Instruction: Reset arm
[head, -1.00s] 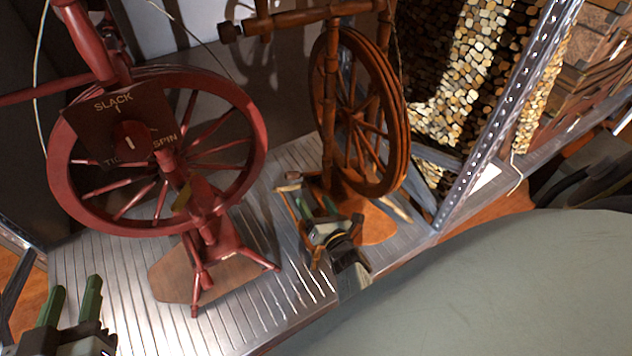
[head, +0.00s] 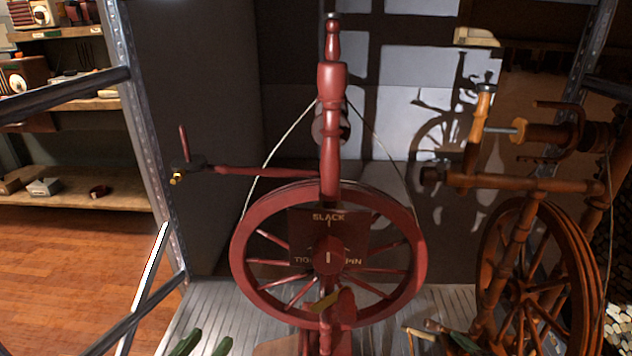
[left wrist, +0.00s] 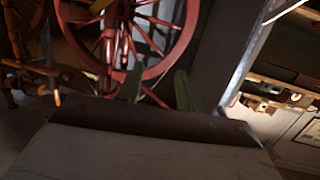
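A red spinning wheel (head: 329,255) stands upright in the middle of the head view, with a dark dial panel (head: 303,228) marked SLACK at its hub. Its rim and spokes also show at the top of the left wrist view (left wrist: 180,45). My left gripper (head: 204,344) shows only as two green fingertips at the bottom edge, left of the red wheel. In the left wrist view its fingers (left wrist: 159,89) stand apart with nothing between them, seen against the wheel's lower part. My right gripper (head: 450,338) is small and partly cut off at the bottom, near the brown wheel; its finger gap is unclear.
A brown spinning wheel (head: 540,265) stands at the right. Both wheels stand on a ribbed metal shelf (head: 205,310) with metal posts (head: 150,130). Wooden shelves with small goods (head: 70,190) are at the far left, above open wooden floor (head: 80,245).

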